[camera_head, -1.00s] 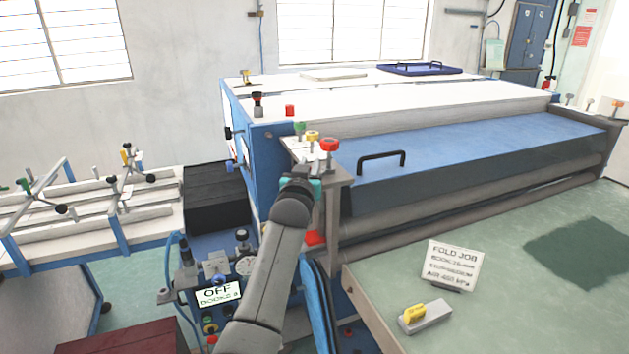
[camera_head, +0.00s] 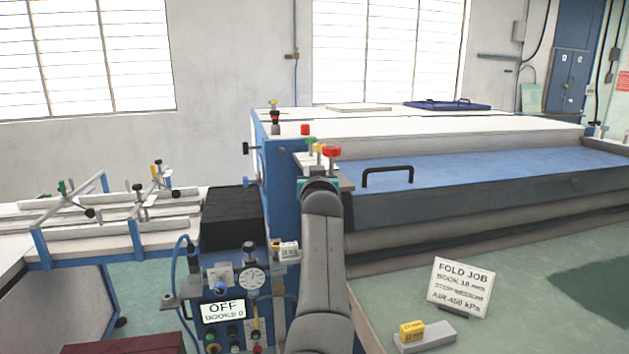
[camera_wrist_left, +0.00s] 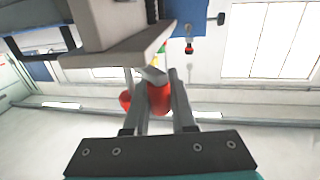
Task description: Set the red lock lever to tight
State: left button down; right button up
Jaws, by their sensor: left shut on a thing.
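My left gripper (camera_wrist_left: 151,72) is shut on a red part (camera_wrist_left: 160,98), which shows between its two fingers in the left wrist view. This looks like the red lock lever, but its setting cannot be read. A second red part (camera_wrist_left: 126,100) lies just left of the fingers. In the head view my left arm rises to the small bracket at the machine's front corner. Its teal wrist (camera_head: 318,185) shows there and the fingers are hidden. A red knob (camera_head: 332,151), a yellow knob (camera_head: 319,147) and a green knob (camera_head: 310,141) stand on the bracket. My right gripper is not in view.
A control panel with an OFF display (camera_head: 223,310) and a gauge (camera_head: 252,279) stands left of my arm. The blue machine cover has a black handle (camera_head: 388,170). A FOLD JOB card (camera_head: 462,284) and a yellow-topped block (camera_head: 424,335) stand on the green table (camera_head: 520,320).

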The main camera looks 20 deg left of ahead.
pick_arm(q)
jog(key=shift+r, duration=0.1)
dwell(0.3)
jog(key=c, duration=0.7)
grip_release()
